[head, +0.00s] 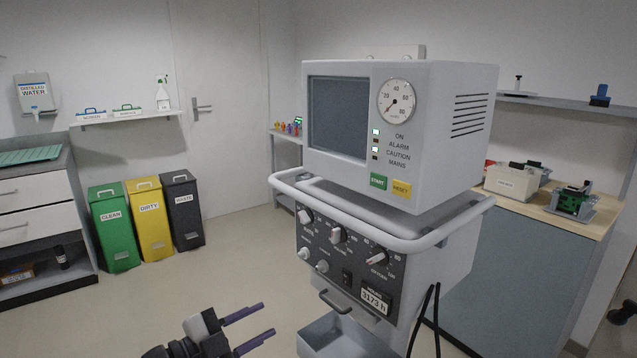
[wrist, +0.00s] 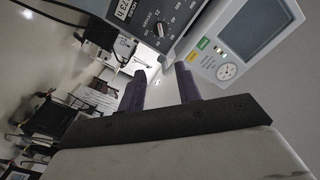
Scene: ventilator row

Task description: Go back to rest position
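My gripper (head: 254,328) is at the bottom of the head view, left of the ventilator. Its two purple fingers are spread apart with nothing between them. The wrist view also shows the open fingers (wrist: 162,88), with the ventilator beyond them. The ventilator has a grey monitor unit (head: 430,140) with a dark screen, a round gauge, and green START and yellow RESET buttons. Below it is a control panel (head: 340,250) with several knobs and a counter label. The gripper looks apart from the ventilator.
A white rail (head: 365,233) runs around the ventilator, and an open grey tray (head: 335,335) is low at its front. Green (head: 114,228), yellow (head: 150,220) and dark (head: 182,212) bins stand at the back left. A counter (head: 530,250) is at right. The floor at left is clear.

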